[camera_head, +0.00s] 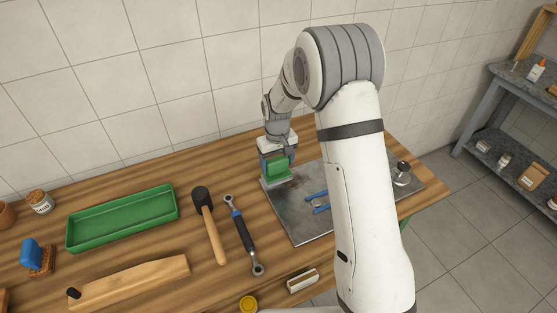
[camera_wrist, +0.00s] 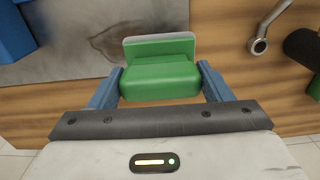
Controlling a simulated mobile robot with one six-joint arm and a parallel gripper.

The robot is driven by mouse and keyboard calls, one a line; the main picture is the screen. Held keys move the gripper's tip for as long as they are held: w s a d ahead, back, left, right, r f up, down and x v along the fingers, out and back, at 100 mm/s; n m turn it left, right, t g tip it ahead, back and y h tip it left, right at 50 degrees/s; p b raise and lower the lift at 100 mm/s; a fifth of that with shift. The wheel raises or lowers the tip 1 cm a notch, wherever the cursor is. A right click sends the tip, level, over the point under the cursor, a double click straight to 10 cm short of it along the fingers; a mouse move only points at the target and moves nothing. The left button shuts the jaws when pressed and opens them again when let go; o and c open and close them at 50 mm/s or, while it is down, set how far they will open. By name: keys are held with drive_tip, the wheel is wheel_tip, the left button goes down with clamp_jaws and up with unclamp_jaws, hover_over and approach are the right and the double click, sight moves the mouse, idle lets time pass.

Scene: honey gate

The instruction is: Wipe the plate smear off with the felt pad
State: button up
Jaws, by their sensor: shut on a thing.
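The felt pad is a green block with a grey underside. My gripper (camera_head: 277,158) is shut on the felt pad (camera_head: 279,170), with its blue fingers on either side of the pad (camera_wrist: 160,78) in the wrist view. The grey metal plate (camera_head: 302,229) lies on the bench, and the pad is over its back left corner. I cannot tell whether the pad touches the plate. The smear (camera_wrist: 108,40) is a dark patch on the plate, just beside the pad in the wrist view. In the head view my arm hides part of the plate.
A blue-handled tool (camera_head: 316,208) and a dark-topped metal piece (camera_head: 402,174) are on the plate. A ratchet wrench (camera_head: 244,235) and a mallet (camera_head: 209,225) lie left of it. A green tray (camera_head: 122,218) is farther left. The tiled wall is close behind.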

sight(277, 169)
wheel_tip(277, 169, down, 3)
drive_tip(key=shift+f+b, duration=0.1)
drive_tip(key=shift+b, duration=0.55)
drive_tip(key=w+d, duration=0.1)
drive_tip(key=d, duration=0.3)
drive_tip(key=w+d+r, duration=0.1)
drive_tip(key=w+d, duration=0.1)
drive_tip(key=d, duration=0.2)
drive_tip(key=w+d, duration=0.2)
drive_tip(key=d, duration=0.2)
drive_tip(key=shift+r, duration=0.15)
drive_tip(key=shift+f, duration=0.75)
drive_tip(key=shift+f, duration=0.2)
drive_tip(key=shift+s+a, duration=0.1)
